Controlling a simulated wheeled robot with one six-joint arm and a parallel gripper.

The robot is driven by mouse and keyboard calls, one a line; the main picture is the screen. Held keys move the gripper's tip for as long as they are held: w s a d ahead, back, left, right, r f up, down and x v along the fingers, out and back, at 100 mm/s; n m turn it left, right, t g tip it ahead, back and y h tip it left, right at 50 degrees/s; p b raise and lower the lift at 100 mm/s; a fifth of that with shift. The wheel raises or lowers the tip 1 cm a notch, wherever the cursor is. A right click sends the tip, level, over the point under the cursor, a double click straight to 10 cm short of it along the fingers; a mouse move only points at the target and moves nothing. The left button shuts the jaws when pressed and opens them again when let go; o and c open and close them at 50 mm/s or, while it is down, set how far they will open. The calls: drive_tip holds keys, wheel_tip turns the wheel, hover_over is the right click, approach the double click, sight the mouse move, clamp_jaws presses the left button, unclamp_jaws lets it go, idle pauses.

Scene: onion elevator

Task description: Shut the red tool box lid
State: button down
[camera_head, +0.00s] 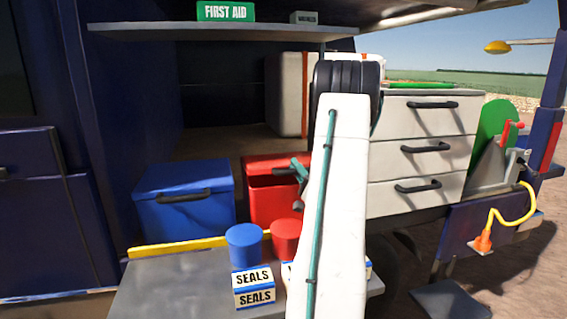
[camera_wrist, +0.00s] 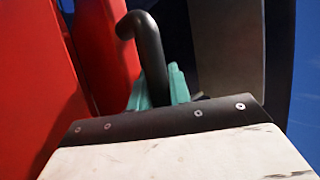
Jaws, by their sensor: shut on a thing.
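The red tool box (camera_head: 268,202) stands on the vehicle's shelf, right of a blue box, and my arm covers its right part. Its red lid (camera_head: 262,164) shows at the top; how far it stands open I cannot tell. My gripper (camera_head: 290,171), with teal fingers, is at the right side of the red box. In the wrist view, the teal fingers of my gripper (camera_wrist: 160,90) are closed around a bent black handle (camera_wrist: 146,45). Red panels (camera_wrist: 103,45) of the tool box fill the left of that view, beside the handle.
The blue box (camera_head: 185,200) stands left of the red one. In front, a grey worktop (camera_head: 185,285) carries a blue cup (camera_head: 244,246), a red cup (camera_head: 285,238) and SEALS boxes (camera_head: 254,289). White drawers (camera_head: 420,150) stand to the right. A shelf (camera_head: 215,32) hangs above.

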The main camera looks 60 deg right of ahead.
drive_tip(key=shift+s+a+f, duration=0.15)
drive_tip(key=shift+s+f, duration=0.1)
drive_tip(key=shift+f, duration=0.2)
